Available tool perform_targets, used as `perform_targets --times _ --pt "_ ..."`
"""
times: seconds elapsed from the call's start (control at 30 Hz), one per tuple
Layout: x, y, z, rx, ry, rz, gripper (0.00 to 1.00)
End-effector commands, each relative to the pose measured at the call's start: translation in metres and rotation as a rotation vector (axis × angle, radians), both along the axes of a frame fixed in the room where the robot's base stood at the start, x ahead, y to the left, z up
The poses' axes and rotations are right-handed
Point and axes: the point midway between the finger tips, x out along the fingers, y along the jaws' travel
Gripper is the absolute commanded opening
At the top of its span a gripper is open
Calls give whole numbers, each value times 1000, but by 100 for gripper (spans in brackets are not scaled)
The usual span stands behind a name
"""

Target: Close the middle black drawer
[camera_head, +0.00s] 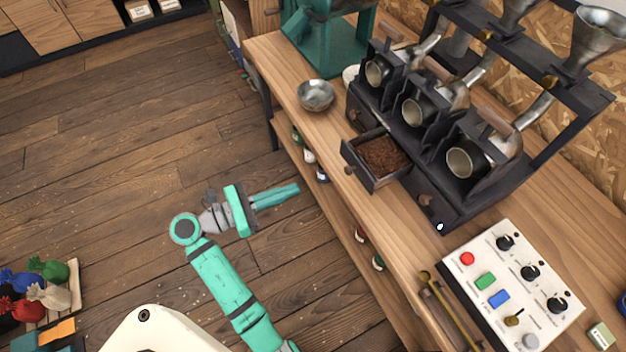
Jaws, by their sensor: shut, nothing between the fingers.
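A black sample roaster unit (437,211) stands on the wooden bench, with several metal drums above a row of drawers. Its middle black drawer (363,176) is pulled out toward the bench's front edge and holds brown ground material. A small knob (349,170) is on the drawer's front. The drawers on either side look closed. My gripper (297,189) is shut and empty. It is in front of the bench, left of the open drawer and apart from it, with its fingers pointing right.
A metal bowl (316,95) sits on the bench left of the drawer. A white control panel (513,287) with buttons and knobs lies to the right, beside a brass tool (446,312). A lower shelf (340,222) holds small bottles.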

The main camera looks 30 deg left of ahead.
Motion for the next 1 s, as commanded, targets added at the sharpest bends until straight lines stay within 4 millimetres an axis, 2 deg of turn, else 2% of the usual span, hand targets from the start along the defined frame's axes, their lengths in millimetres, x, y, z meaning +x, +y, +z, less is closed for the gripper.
perform_targets --times 0.6,0.8,1.0 --pt "88 -62 -6 2 1 -5 0" --pt "106 -73 -7 3 1 -3 0" --pt "112 -77 -7 3 1 -2 0"
